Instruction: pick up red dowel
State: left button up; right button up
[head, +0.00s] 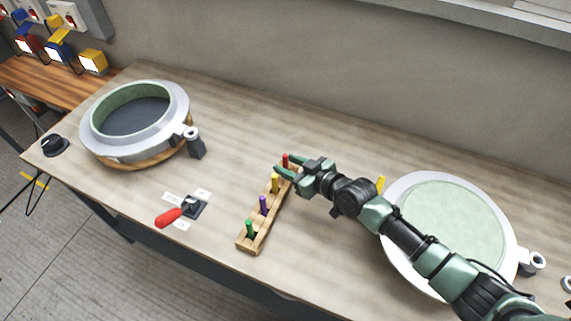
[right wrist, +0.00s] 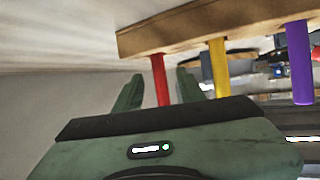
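A wooden rack (head: 250,238) on the workbench holds upright dowels in a row. The red dowel (head: 285,160) stands at its far end, then yellow (head: 275,183), purple (head: 263,205) and green (head: 249,229). My right gripper (head: 279,164) is at the far end of the rack, its fingers spread around the red dowel. In the right wrist view, the red dowel (right wrist: 160,80) stands between the two fingers, with visible gaps on both sides. The dowel's end is hidden behind the gripper body. My left gripper is not in view.
A round mould (head: 165,137) stands at the left. A flat round mould (head: 455,215) lies at the right beneath my right arm. The bench is clear behind the rack.

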jog(key=shift+w+a+f, duration=0.2)
jog(key=shift+w+a, duration=0.2)
jog(key=shift+a, duration=0.1)
grip_shut()
